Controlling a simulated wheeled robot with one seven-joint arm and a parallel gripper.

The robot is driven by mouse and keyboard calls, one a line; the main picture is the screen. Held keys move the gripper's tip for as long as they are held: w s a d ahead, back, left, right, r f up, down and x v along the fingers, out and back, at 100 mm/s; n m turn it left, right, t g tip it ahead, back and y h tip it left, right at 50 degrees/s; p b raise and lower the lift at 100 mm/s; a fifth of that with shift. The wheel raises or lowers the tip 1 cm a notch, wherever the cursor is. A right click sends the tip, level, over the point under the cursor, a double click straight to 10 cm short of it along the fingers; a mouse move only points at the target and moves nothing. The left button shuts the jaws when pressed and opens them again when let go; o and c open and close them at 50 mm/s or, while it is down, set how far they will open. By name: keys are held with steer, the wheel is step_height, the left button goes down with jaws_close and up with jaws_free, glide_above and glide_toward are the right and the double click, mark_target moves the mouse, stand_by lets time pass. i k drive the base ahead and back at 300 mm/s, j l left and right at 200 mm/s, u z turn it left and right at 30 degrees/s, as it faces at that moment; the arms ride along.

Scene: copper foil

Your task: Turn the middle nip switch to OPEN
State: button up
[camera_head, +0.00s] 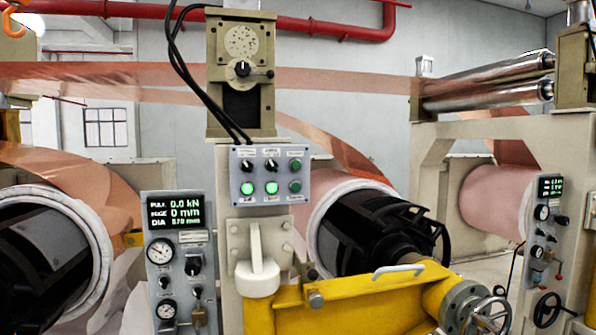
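A grey control box (269,199) is mounted on the middle post. Its top row has two black selector switches, a left one (247,166) and a right one (271,166), and a green button (295,165). Two lit green lamps and a darker green button sit below. Their labels are too small to read. A grey panel at lower left (150,265) has a display reading 0.0 kN and 0 mm, two gauges and black switches (192,266). A similar panel (550,186) stands at right. I cannot tell which switch is the middle nip switch. My gripper is not in view.
Black cables hang over a beige unit with a knob (243,69) above the box. A pale lever-like fitting (257,278) and a yellow frame (380,300) with a handwheel project below. Copper foil rolls (492,201) and black-cored reels flank the post. Space directly before the box looks clear.

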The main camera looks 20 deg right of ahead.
mark_target(247, 166)
steer(key=i+l+u, duration=0.25)
steer(key=l, duration=0.6)
steer(key=i+l+u, duration=0.2)
steer(key=l, duration=0.7)
steer(key=l+u, duration=0.25)
steer(key=l, duration=0.65)
steer(key=k, duration=0.05)
